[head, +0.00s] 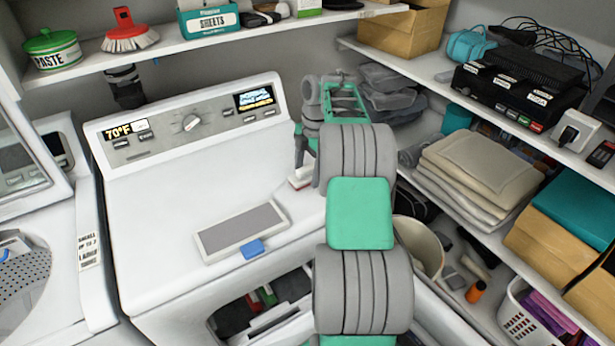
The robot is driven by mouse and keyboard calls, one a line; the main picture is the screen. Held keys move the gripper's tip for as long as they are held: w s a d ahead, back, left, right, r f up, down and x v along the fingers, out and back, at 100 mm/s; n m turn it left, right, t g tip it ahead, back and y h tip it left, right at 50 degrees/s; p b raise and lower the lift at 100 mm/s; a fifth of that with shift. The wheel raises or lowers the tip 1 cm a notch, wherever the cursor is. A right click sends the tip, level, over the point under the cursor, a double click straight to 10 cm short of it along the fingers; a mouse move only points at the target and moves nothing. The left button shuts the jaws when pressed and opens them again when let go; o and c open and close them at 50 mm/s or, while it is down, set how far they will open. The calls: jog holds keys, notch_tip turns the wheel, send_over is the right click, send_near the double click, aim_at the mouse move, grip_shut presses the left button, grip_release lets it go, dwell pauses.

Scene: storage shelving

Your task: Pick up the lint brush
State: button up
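A small white and reddish object (301,178), which looks like the lint brush, is on the right part of the white washer top. My arm hides part of its right side. My gripper (300,160) points down just above it, with dark fingers near its top. I cannot tell whether the fingers touch it or how far apart they are. A red scrubbing brush (128,36) lies on the upper left shelf.
A flat grey screen with a blue tab (241,232) lies on the washer (150,230). The control panel (190,122) rises behind. Right shelves hold folded cloths (480,165) and boxes. A pale bin (420,245) stands right of my arm.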

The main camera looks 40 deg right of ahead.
aim_at(307, 166)
jog(key=c, duration=1.5)
notch_tip(307, 166, up, 3)
jog(key=shift+r+p, duration=0.1)
jog(key=shift+p, duration=0.2)
jog(key=s+a+r, duration=0.4)
jog(key=a+r, duration=0.1)
jog(key=s+a+r, duration=0.4)
jog(key=s+a, duration=0.1)
jog(key=shift+s+a+r+b, duration=0.15)
jog(key=shift+s+r+b, duration=0.15)
jog(key=shift+r+b, duration=0.1)
